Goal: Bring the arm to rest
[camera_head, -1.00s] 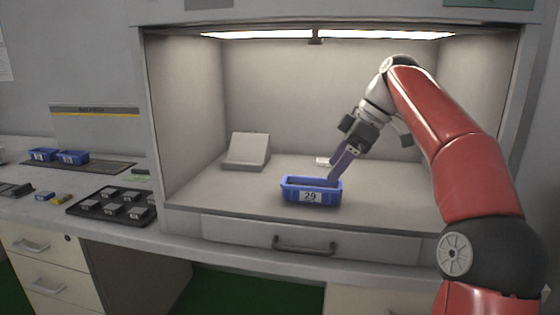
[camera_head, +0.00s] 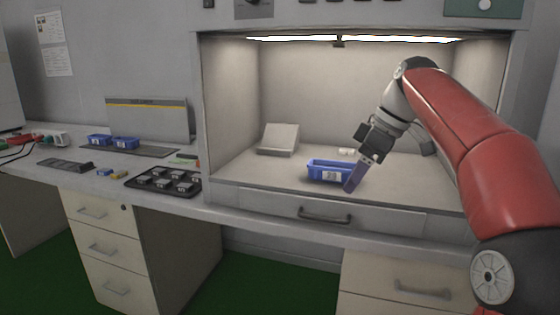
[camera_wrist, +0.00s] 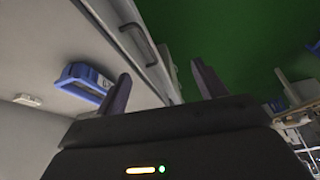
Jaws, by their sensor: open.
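My gripper (camera_head: 356,180) reaches into the front of the lit cabinet, its fingers pointing down and left. In the wrist view my gripper (camera_wrist: 160,88) shows two purple fingers spread wide apart with nothing between them. The blue bin (camera_head: 322,171) with a white label stands on the cabinet floor, just left of the fingers in the head view. It also shows in the wrist view (camera_wrist: 77,73), beside the left finger. In the head view the fingers cover the bin's right end. I cannot tell whether they touch it.
The cabinet's front drawer with its handle (camera_head: 325,216) lies below the gripper. A sloped grey box (camera_head: 279,138) and a small white item (camera_head: 346,152) stand inside. A black tray (camera_head: 165,181) of several parts and two blue bins (camera_head: 112,141) are on the left counter.

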